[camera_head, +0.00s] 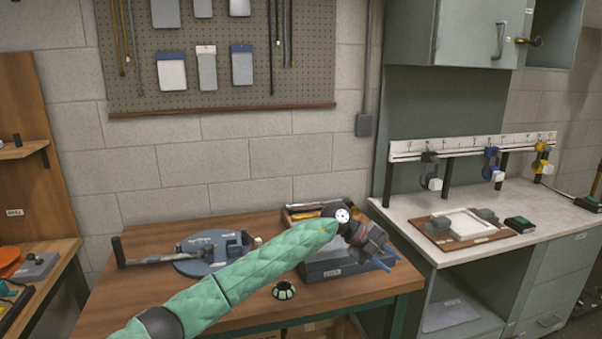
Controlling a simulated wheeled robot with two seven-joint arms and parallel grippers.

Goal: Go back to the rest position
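My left arm comes in from the lower left in a green padded sleeve and reaches across the wooden table. My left gripper (386,257) is over the table's right end, near a grey box (325,270). Its two blue-tipped fingers point right and stand apart, with nothing seen between them. The arm and gripper hide part of the box. My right gripper is not in view.
The wooden table (145,290) holds a round blue-grey disc with a tool (205,268), a small dark round part (284,290) and a tool tray (300,211). A pale counter (400,215) with clamps and a board (460,224) stands right.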

